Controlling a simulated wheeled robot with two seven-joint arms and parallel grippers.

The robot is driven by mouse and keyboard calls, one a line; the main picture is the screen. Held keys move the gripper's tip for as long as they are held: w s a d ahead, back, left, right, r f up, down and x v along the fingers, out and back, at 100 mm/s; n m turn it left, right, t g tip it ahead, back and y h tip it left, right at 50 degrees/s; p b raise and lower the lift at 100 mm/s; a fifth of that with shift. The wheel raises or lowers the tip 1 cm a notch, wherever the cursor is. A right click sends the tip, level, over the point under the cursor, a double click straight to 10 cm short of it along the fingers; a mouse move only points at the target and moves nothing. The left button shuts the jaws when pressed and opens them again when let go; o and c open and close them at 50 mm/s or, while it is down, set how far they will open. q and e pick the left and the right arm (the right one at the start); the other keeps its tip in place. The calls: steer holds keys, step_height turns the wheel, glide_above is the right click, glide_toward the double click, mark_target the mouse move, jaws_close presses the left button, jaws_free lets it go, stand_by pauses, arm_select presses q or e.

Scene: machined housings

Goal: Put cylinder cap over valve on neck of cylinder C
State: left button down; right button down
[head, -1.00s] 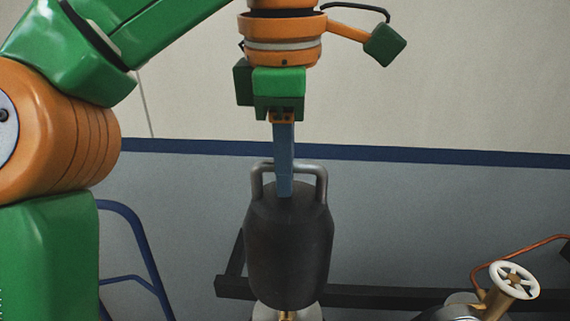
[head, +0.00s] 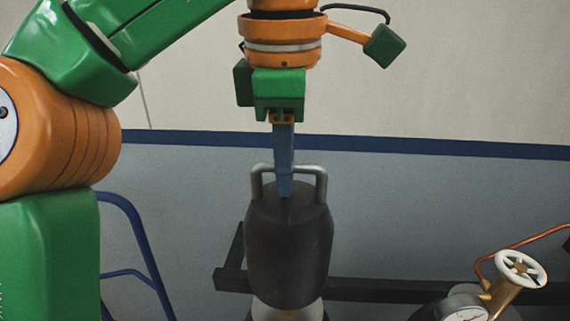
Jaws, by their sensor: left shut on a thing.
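The dark grey cylinder cap (head: 289,250) hangs upright in the middle of the head view, with a metal loop handle (head: 321,185) on top. My left gripper (head: 284,188) points straight down and its blue fingers are shut on the cap's handle. Below the cap, the pale top of a cylinder (head: 288,312) shows at the bottom edge. The cap's lower rim overlaps it in the picture, and the valve there is mostly hidden. Whether the cap touches the cylinder cannot be told. No letter is visible on the cylinder. My right gripper is not in view.
A dark rail (head: 400,291) runs behind the cap. A blue tubular frame (head: 140,240) stands at left.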

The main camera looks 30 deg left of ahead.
mark_target(285, 226)
arm_select(q)
steer(key=shift+f+b, duration=3.8)
steer(key=shift+f, duration=0.6)
steer(key=c, duration=0.8)
jaws_free()
steer(key=shift+o, duration=0.2)
steer(key=r+p, duration=0.4)
steer(key=r, duration=0.1)
steer(key=s+r+p, duration=0.1)
steer(key=r+p, duration=0.1)
steer(key=shift+s+d+r, duration=0.1)
steer(key=shift+d+r, duration=0.1)
steer(key=shift+d, duration=0.1)
steer(key=shift+s+f, duration=0.15)
steer(key=shift+f, duration=0.1)
